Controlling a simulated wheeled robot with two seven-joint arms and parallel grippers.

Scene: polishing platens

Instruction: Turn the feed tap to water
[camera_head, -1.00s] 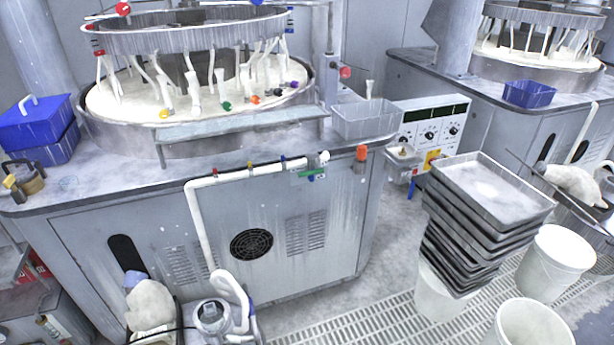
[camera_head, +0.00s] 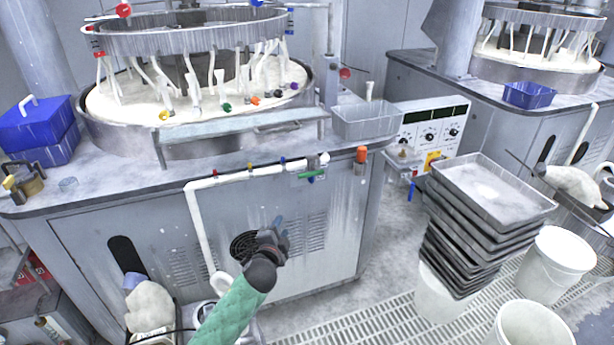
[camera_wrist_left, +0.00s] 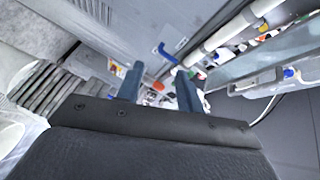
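The feed pipe (camera_head: 236,176) is white and runs along the front edge of the left bench, with small red, yellow and blue marks. A tap with a green handle (camera_head: 313,175) sits under its right end; I take this as the feed tap. Its markings are too small to read. My left gripper (camera_head: 277,230) is in front of the cabinet, below and left of the tap, apart from it. In the left wrist view its two fingers (camera_wrist_left: 160,84) are spread with nothing clearly between them. The white pipe (camera_wrist_left: 222,32) shows there at upper right. My right gripper is in neither view.
Stacked grey trays (camera_head: 490,190) and white buckets (camera_head: 550,262) fill the right floor. The air before the cabinet is free.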

